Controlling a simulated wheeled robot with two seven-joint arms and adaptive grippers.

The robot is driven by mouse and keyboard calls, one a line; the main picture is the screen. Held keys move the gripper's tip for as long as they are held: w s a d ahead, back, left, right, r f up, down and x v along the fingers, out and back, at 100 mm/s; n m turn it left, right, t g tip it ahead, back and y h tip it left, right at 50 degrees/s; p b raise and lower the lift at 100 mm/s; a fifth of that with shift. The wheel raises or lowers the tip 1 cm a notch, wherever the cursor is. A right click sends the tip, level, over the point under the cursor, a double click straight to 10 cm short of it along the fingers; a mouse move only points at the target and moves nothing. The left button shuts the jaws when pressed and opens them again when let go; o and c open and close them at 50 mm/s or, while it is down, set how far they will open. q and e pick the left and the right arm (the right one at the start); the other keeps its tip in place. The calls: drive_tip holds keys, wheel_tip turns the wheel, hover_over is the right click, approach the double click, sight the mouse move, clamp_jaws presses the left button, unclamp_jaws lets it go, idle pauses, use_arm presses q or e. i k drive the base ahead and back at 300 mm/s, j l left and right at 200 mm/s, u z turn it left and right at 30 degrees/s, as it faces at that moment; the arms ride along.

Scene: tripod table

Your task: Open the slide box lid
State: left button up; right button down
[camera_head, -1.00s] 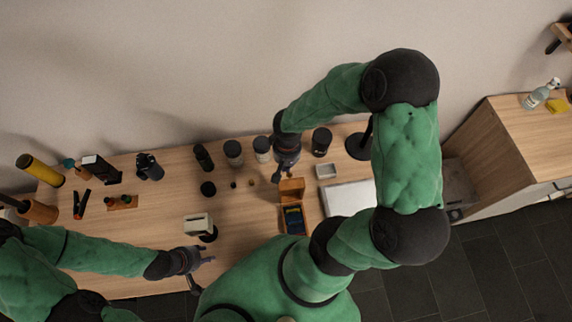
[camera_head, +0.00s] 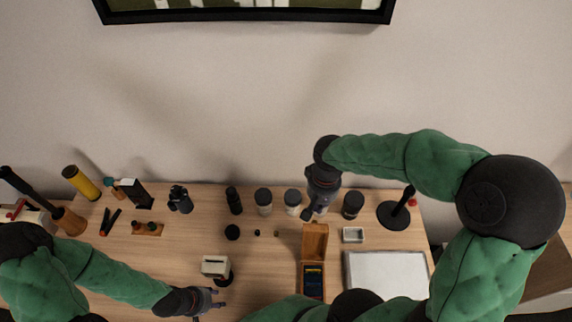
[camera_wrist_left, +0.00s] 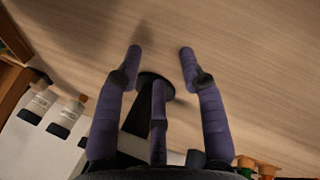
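The slide box is an orange wooden box with dark and blue slides inside (camera_head: 313,280), on the right half of the table in the head view. Its lid (camera_head: 314,243) is swung open toward the wall and shows its inner face. My right gripper (camera_head: 308,215) hangs just beyond the lid's far edge; whether they touch is unclear, and its fingers are too small to read. My left gripper (camera_head: 220,298) is low over the table's near side, left of the box. Its fingers are spread and empty in the left wrist view (camera_wrist_left: 160,50).
A white tray (camera_head: 388,272) lies right of the box, with a small pale dish (camera_head: 353,235) behind it. Jars (camera_head: 264,201) and a round-based stand (camera_head: 394,214) line the back. A cream device (camera_head: 215,266) stands near my left gripper. Bare table lies between it and the box.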

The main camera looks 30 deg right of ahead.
sight(315, 237)
drive_tip(key=k, duration=1)
